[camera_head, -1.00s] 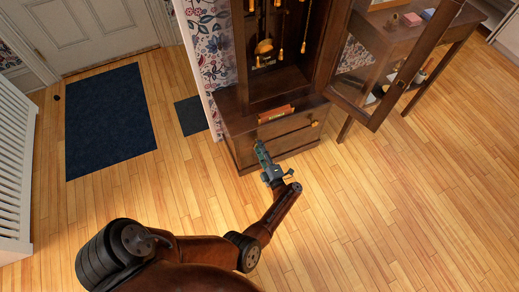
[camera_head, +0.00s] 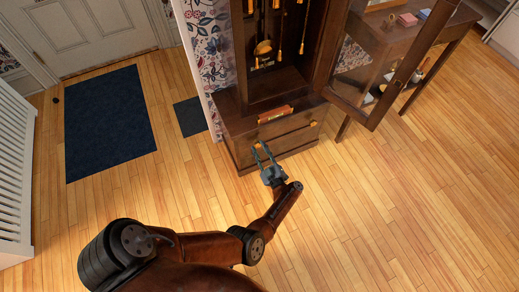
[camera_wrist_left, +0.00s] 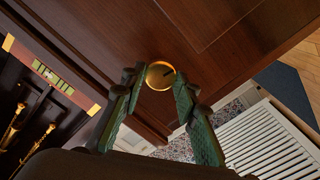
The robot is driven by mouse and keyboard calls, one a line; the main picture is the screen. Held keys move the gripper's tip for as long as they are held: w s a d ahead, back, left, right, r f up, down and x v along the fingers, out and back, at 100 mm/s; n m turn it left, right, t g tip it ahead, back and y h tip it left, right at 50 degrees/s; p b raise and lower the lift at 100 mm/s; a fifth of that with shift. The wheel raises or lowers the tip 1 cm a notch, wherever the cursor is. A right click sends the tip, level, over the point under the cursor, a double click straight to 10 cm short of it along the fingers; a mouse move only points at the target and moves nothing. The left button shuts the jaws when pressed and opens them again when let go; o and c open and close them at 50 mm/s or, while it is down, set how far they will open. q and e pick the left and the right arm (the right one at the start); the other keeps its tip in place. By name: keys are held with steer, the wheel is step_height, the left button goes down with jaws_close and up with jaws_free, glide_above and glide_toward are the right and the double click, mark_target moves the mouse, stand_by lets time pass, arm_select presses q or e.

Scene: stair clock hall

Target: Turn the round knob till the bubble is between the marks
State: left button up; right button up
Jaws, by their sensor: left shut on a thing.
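The round brass knob (camera_wrist_left: 160,75) is on the dark wooden front of the clock case's base and has a dark line on its face. My left gripper (camera_head: 261,149) is at the left of that base. In the left wrist view its green fingertips (camera_wrist_left: 159,78) stand on either side of the knob, shut on it. The spirit level (camera_head: 275,114), a small wooden bar, lies on the ledge above. In the left wrist view the level (camera_wrist_left: 54,75) has brass ends and a greenish marked window. The bubble is too small to place against the marks. My right gripper is not in view.
The clock case (camera_head: 300,88) holds hanging brass parts, and its glazed door (camera_head: 375,75) stands open to the right. A second knob (camera_head: 313,123) is on the base. A side table (camera_head: 440,32) stands behind the door. The wooden floor in front is clear.

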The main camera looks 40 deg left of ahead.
arm_select(q)
steer(key=shift+s+f, duration=0.35)
steer(key=o, duration=1.1)
steer(key=shift+r, duration=0.1)
steer(key=shift+o, duration=0.2)
steer(key=shift+w+r, duration=0.1)
steer(key=shift+w, duration=0.1)
steer(key=v, duration=0.7)
steer(key=shift+d, duration=0.25)
steer(key=shift+s, duration=0.1)
